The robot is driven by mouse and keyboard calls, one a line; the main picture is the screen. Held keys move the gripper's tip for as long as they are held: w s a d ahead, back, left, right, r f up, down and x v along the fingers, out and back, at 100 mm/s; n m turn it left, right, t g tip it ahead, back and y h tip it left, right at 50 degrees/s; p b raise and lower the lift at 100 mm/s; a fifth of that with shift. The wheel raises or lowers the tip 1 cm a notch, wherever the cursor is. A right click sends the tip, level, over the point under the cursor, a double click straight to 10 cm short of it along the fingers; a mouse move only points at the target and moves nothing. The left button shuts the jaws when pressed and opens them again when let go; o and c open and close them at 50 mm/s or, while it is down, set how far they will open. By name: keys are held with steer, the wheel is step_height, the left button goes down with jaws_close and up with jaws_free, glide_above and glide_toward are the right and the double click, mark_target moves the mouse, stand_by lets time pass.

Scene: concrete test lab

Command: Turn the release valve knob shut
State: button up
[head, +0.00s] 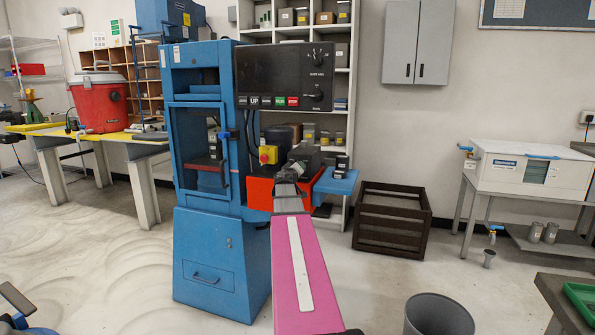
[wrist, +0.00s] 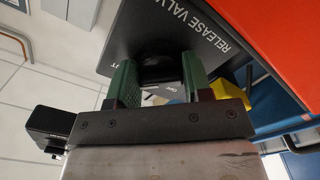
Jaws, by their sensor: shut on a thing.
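The release valve knob (wrist: 157,68) is dark and round in the wrist view, on a dark plate (wrist: 195,28) lettered "RELEASE VALVE". My gripper (wrist: 157,82) has its green-padded fingers on either side of the knob and is shut on it. The knob's lower part and pointer are partly hidden by my gripper, so I cannot tell its exact setting. In the head view my gripper (head: 297,167) is at the orange pump housing (head: 260,193) on the right side of the blue press (head: 207,240); the knob itself is hidden there.
A yellow switch box (head: 268,155) sits just left of my gripper. The black control panel (head: 285,75) hangs above it. A blue side shelf (head: 338,186) with small dark items is on its right. A dark crate (head: 393,225) and a grey bin (head: 438,315) stand on the floor.

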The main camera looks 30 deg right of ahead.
steer(key=o, duration=0.9)
steer(key=v, duration=1.1)
